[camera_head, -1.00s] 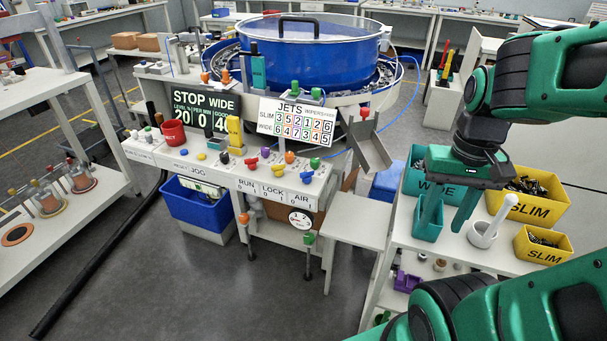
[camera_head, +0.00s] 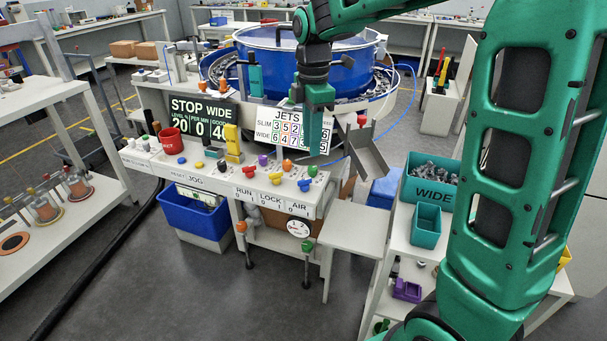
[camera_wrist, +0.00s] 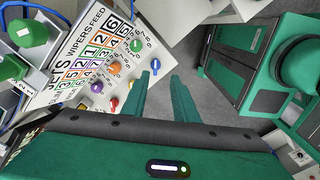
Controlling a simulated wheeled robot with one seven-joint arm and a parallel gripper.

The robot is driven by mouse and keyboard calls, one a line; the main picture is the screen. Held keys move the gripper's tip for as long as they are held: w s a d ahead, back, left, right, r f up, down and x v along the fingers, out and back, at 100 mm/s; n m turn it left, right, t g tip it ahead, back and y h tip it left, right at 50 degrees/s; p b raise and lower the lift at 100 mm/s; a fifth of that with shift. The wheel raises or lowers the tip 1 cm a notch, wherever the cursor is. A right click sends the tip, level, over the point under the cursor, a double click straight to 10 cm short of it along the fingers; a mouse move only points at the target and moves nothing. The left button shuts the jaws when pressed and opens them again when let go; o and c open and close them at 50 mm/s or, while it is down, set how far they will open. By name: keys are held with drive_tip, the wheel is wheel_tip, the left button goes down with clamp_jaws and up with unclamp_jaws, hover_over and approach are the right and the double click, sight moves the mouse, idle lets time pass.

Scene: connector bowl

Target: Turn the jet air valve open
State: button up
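The control console (camera_head: 180,165) stands at the centre-left. Its front edge carries the labels RUN, LOCK and AIR (camera_head: 297,207). Small coloured levers stand above them, the one by AIR (camera_head: 304,185) at the right end. They are too small for me to tell how they are turned. My gripper (camera_head: 312,152) hangs fingers down over the right end of the console, in front of the JETS board. In the wrist view, its two green fingers (camera_wrist: 165,77) are apart with nothing between them. Coloured knobs (camera_wrist: 115,66) lie left of the fingers there.
The JETS board (camera_head: 278,125) is partly hidden behind my gripper. A blue bowl (camera_head: 345,70) stands behind. A metal chute (camera_head: 366,153) is just right of the gripper. A gauge (camera_head: 298,228) hangs below the console. A green WIDE bin (camera_head: 432,180) stands at the right.

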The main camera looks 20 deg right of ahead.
sight(304, 180)
drive_tip(key=shift+n, duration=0.6)
drive_tip(key=f, duration=0.3)
drive_tip(key=a+f, duration=0.1)
drive_tip(key=f, duration=0.3)
drive_tip(key=w+f, duration=0.1)
drive_tip(key=f, duration=0.3)
drive_tip(key=shift+a, duration=0.2)
drive_tip(key=shift+w, duration=0.1)
clamp_jaws()
